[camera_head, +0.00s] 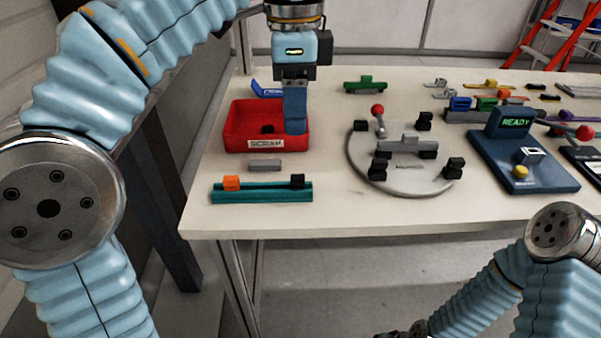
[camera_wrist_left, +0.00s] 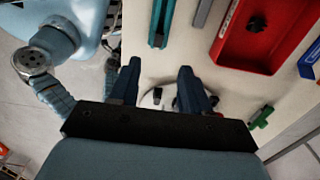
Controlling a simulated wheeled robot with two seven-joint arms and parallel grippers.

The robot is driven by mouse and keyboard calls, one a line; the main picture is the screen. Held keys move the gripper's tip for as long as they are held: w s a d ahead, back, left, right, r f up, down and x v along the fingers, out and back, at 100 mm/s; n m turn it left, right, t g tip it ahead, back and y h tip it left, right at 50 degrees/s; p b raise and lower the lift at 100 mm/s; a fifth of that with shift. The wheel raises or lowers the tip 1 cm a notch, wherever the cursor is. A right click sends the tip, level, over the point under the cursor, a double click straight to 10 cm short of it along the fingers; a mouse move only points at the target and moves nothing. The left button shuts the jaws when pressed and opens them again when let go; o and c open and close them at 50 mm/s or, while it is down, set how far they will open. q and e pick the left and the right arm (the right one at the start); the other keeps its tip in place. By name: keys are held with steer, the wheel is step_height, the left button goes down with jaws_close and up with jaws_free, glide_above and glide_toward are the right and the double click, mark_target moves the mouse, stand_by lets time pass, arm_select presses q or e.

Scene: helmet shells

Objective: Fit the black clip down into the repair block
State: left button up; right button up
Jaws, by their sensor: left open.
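In the head view a teal rail-like block (camera_head: 262,196) lies near the table's front left edge, with an orange piece (camera_head: 231,183) and a small black clip (camera_head: 297,181) on it. Another small black piece (camera_head: 267,129) lies in the red scrap tray (camera_head: 238,117); it also shows in the wrist view (camera_wrist_left: 257,24). Which block is the repair block I cannot tell for certain.
A loose grey bar (camera_head: 264,166) lies between tray and teal block. A round grey turntable (camera_head: 362,172) carries black clamps and a red-knobbed lever (camera_head: 378,111). A blue READY station (camera_head: 525,165) stands right. A green part (camera_head: 365,86) lies behind. The front middle is clear.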

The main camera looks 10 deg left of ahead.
mark_target(298, 177)
arm_select(q)
steer(key=f, duration=1.2)
steer(key=shift+d, duration=0.2)
steer(key=shift+c, duration=0.3)
steer(key=shift+r, duration=0.1)
jaws_close()
